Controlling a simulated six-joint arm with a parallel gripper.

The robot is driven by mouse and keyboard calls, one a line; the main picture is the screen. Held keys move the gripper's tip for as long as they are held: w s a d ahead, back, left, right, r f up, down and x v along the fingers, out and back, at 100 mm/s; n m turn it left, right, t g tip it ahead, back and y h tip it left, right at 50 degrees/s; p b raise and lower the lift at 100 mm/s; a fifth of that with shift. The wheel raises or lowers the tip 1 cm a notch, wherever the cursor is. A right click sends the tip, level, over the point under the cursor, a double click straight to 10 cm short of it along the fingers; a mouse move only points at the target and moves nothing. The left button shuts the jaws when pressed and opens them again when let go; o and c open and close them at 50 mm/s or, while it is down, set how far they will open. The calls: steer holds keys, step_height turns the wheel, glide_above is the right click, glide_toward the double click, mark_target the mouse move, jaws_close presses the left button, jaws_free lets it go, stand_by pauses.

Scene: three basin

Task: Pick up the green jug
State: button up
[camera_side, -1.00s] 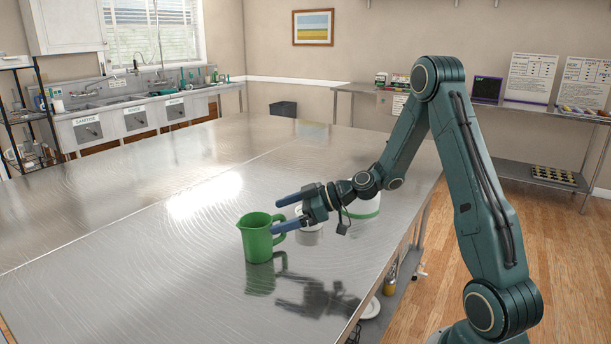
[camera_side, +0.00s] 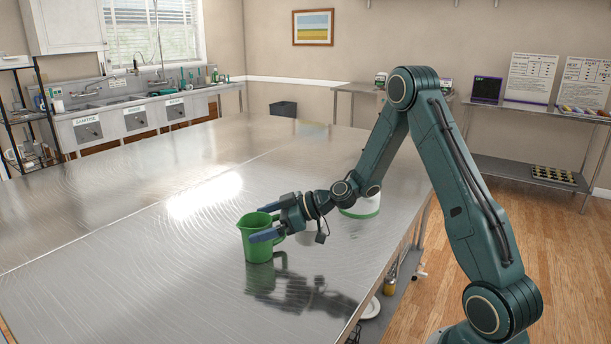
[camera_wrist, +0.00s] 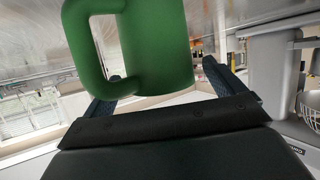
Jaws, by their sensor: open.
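The green jug (camera_side: 257,240) stands upright on the steel table, its spout to the left and its handle towards my gripper. My gripper (camera_side: 260,223) is open, with its blue fingers level with the jug's upper part, one finger crossing in front of it and the other near its far side. In the wrist view the jug (camera_wrist: 158,45) fills the upper middle between the open fingers of my gripper (camera_wrist: 165,82), its handle on the left. The side view does not show whether the fingers touch the jug.
The steel table (camera_side: 130,230) is clear to the left of the jug. A white container with a green band (camera_side: 362,206) stands behind my wrist. A small pale item (camera_side: 305,234), partly hidden by my gripper, stands just right of the jug. The table's right edge is close by.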

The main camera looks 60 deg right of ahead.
steer(key=shift+c, duration=0.4)
steer(key=c, duration=1.5)
steer(key=shift+r, duration=0.35)
steer(key=shift+c, duration=0.2)
step_height(320, 180, up, 19)
stand_by(0.7)
steer(key=shift+r, duration=0.2)
stand_by(0.6)
steer(key=o, duration=0.7)
steer(key=shift+c, duration=1.3)
